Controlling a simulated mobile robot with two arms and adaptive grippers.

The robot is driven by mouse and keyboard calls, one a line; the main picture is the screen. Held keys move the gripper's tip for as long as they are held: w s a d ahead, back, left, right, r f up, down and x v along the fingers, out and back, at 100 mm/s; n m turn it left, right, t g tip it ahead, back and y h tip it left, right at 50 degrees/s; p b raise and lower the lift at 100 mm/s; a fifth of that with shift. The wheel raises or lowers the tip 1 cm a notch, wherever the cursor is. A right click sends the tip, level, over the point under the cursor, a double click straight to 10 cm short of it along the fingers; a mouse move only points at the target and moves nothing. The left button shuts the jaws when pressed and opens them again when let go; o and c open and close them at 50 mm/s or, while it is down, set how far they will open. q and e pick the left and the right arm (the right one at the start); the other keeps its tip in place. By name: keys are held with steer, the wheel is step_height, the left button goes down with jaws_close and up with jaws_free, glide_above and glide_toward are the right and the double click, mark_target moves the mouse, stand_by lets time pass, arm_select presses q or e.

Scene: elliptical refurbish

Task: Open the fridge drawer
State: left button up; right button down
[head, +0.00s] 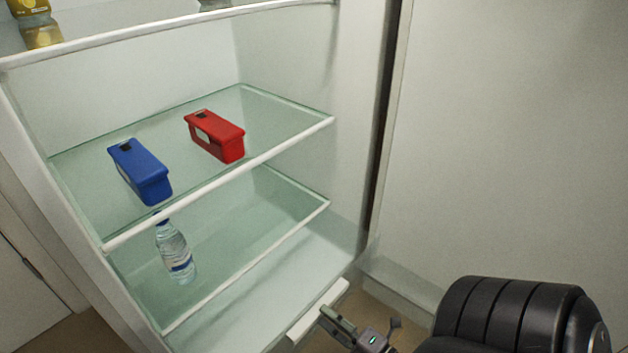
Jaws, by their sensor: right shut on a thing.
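The fridge stands open, and its drawer is at the bottom, low in the head view. A white bar, the drawer handle (318,311), sticks out along the front edge below the lowest shelf. My right gripper (333,319) comes in from the lower right. Its finger is at the right part of the handle, and it is shut on it. The drawer front is mostly cut off by the frame's bottom edge, so I cannot tell how far out the drawer is. My left gripper is not in view.
A blue box (140,172) and a red box (215,136) sit on the middle glass shelf (255,115). A water bottle (174,250) stands on the lower shelf. A yellow-labelled bottle (36,22) is on the top shelf. A pale panel (510,130) fills the right side.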

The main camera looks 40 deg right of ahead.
steer(key=shift+s+f, duration=0.35)
steer(key=shift+s, duration=0.35)
steer(key=c, duration=1.7)
jaws_free()
steer(key=shift+o, duration=0.9)
steer(key=shift+w+r, duration=0.1)
steer(key=shift+r, duration=0.05)
steer(key=s, duration=1.2)
steer(key=shift+d, duration=0.45)
